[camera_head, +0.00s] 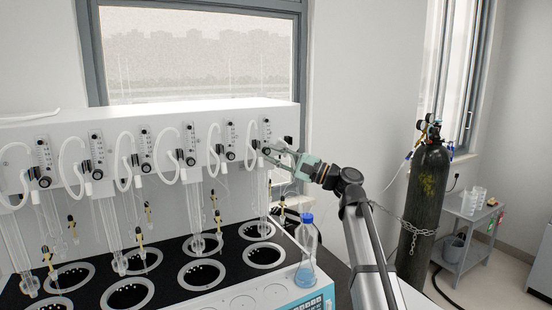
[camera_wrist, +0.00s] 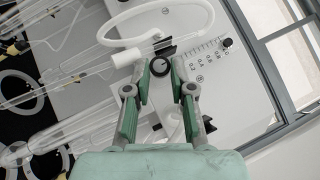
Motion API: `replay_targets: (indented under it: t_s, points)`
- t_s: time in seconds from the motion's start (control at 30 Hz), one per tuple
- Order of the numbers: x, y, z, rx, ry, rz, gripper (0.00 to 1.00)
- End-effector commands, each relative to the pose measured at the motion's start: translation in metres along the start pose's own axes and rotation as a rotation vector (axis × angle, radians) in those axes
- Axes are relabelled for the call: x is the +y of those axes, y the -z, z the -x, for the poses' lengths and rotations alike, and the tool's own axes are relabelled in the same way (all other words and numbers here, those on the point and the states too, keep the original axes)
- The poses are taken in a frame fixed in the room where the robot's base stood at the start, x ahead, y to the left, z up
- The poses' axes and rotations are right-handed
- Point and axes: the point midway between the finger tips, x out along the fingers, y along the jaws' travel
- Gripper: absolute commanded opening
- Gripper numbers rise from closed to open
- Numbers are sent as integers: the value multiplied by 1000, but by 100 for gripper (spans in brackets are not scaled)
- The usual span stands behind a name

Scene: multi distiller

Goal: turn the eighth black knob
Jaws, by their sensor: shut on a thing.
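A row of black knobs sits on the front of the white distiller panel (camera_head: 120,122), each near a clear flow meter with a scale. My gripper (camera_head: 266,152) is at the right end of this row in the head view. In the wrist view my gripper (camera_wrist: 162,65) has its two fingertips on either side of a round black knob (camera_wrist: 159,67) with a pale mark on its face, and is shut on it. The flow meter (camera_wrist: 207,48) of this knob lies to its right. In the head view the fingers largely hide this knob.
White looped tubes (camera_head: 171,150) and glass condensers (camera_head: 108,225) hang along the panel above the black heating wells (camera_head: 128,293). A blue-capped bottle (camera_head: 306,250) stands close to my arm. A chained dark gas cylinder (camera_head: 424,200) and a grey cart (camera_head: 468,225) stand at the right.

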Motion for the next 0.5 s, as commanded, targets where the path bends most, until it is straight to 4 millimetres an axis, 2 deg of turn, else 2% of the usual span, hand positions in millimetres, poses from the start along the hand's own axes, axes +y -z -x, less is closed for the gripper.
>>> replay_targets:
  t_s: [0.5]
  points:
    - [0,0,0,0,36,-35,0]
